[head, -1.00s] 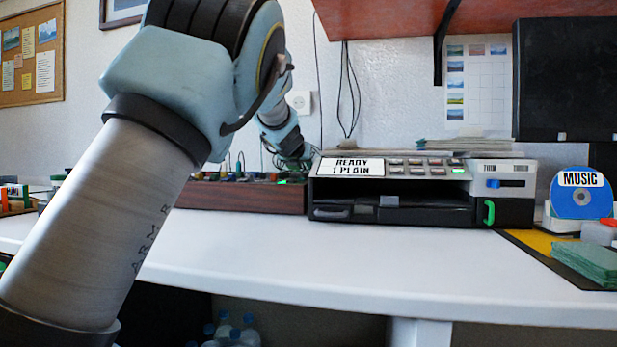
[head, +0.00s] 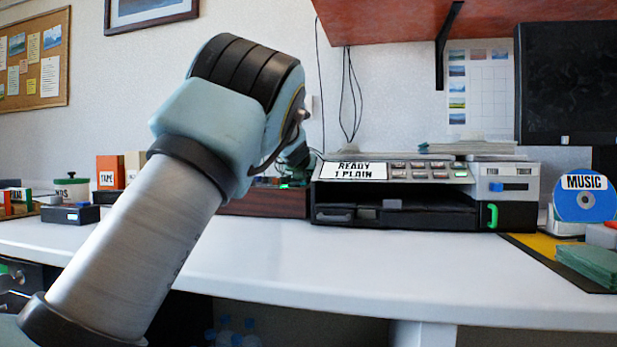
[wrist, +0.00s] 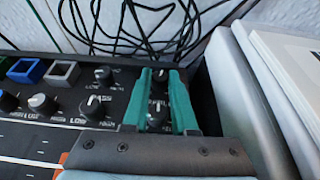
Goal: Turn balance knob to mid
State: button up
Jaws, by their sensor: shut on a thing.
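In the wrist view my gripper's teal fingers (wrist: 160,80) reach over the right end of a dark mixer panel (wrist: 122,107). They are shut on a small dark knob (wrist: 160,76) near the fingertips. Another knob (wrist: 155,121) sits between the fingers closer to the wrist. The label between these knobs is partly hidden, so I cannot read which is the balance knob or where its pointer stands. In the head view my arm hides much of the mixer, whose wooden side (head: 265,203) shows.
More knobs (wrist: 95,107) and coloured buttons (wrist: 62,75) are left of my fingers. Black cables (wrist: 140,25) lie behind. A grey-black machine (head: 400,205) with a "READY 1 PLAIN" display stands close on the right. The white desk front (head: 330,270) is clear.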

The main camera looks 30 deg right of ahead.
jog(key=shift+r, duration=0.1)
grip_shut()
jog(key=p, duration=0.2)
jog(key=shift+s+d+r+p, duration=0.1)
jog(key=shift+r+p, duration=0.05)
jog(key=shift+p, duration=0.25)
jog(key=shift+n+t+y+p, duration=0.3)
jog(key=shift+n+y+p, duration=0.1)
jog(key=shift+p, duration=0.6)
jog(key=shift+f, duration=0.25)
jog(key=o, duration=0.6)
grip_release()
